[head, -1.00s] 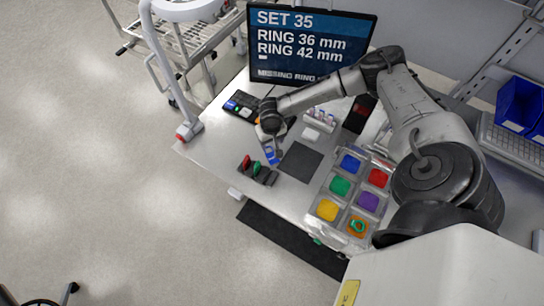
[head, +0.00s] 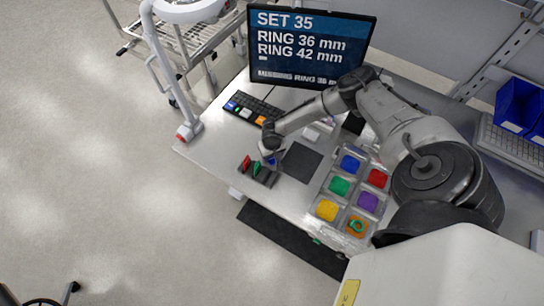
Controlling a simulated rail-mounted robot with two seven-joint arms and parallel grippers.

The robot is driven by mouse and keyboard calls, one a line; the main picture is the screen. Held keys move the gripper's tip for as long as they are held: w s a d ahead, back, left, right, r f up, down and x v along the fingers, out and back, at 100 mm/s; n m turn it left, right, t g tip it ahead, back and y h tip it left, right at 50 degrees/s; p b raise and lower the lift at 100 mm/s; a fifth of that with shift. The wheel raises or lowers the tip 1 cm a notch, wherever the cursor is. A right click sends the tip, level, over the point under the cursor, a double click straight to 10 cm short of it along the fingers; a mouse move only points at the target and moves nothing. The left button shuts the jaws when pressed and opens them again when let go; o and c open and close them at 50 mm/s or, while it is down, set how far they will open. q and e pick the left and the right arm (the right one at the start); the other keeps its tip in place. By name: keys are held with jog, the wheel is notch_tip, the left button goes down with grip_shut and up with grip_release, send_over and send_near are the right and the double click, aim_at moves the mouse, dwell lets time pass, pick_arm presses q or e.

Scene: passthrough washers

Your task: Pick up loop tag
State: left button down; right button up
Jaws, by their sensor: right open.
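My right gripper (head: 268,153) points down over the right end of a small black rack (head: 262,180) on the grey table. Its jaws are open, though the fingers are small and partly hidden. A small blue piece (head: 271,161) shows at the fingertips; I cannot tell whether it touches them or stands in the rack. A red piece (head: 246,162) and a green piece (head: 256,168) stand upright in the rack. A green ring-shaped piece (head: 357,226) lies in the orange compartment of the tray. I cannot tell which piece is the loop tag. My left gripper is out of view.
A tray (head: 345,200) with several coloured compartments stands right of a dark square mat (head: 301,162). A black keypad (head: 250,109) and a monitor (head: 310,47) are behind. A white lamp post (head: 165,80) stands at the left table edge. My right arm covers the table's back right.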

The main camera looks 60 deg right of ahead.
jog(key=shift+f, duration=0.15)
dwell(0.4)
jog(key=shift+c, duration=0.4)
jog(key=c, duration=0.7)
jog(key=shift+o, duration=0.2)
